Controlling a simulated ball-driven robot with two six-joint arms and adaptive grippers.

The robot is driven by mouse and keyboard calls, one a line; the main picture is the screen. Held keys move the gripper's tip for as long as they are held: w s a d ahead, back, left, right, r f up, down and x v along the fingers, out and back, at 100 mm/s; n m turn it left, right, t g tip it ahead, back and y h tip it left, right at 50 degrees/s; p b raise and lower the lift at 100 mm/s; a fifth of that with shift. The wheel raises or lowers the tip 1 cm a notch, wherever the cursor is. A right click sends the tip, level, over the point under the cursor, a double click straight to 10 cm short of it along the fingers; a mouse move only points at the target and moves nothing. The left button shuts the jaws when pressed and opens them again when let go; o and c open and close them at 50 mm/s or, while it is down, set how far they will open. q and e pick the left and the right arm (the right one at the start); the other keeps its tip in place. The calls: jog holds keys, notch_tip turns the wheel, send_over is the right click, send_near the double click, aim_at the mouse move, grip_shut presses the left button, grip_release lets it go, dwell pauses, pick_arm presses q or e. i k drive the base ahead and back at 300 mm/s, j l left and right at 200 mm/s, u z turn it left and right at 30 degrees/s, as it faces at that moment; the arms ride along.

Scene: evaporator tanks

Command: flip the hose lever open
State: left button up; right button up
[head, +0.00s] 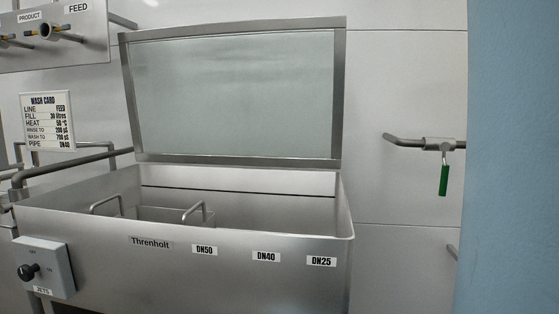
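A green lever (443,180) hangs straight down from a metal valve (438,144) on a pipe (404,141) at the right of the head view. The pipe comes out of the white wall panel and runs right to the edge of the blue surface. No hose shows clearly beside it. Neither of my grippers is in the head view.
An open steel tank (250,245) with its framed lid (338,95) raised fills the middle. A switch box (45,268) is on its front left. A wash card (47,121) and a valve panel (65,52) are at the left. A blue wall (515,150) closes the right side.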

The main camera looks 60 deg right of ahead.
aim_at(444, 171)
jog(key=l+z, duration=0.15)
jog(key=z, duration=2.4)
jog(key=i, duration=0.1)
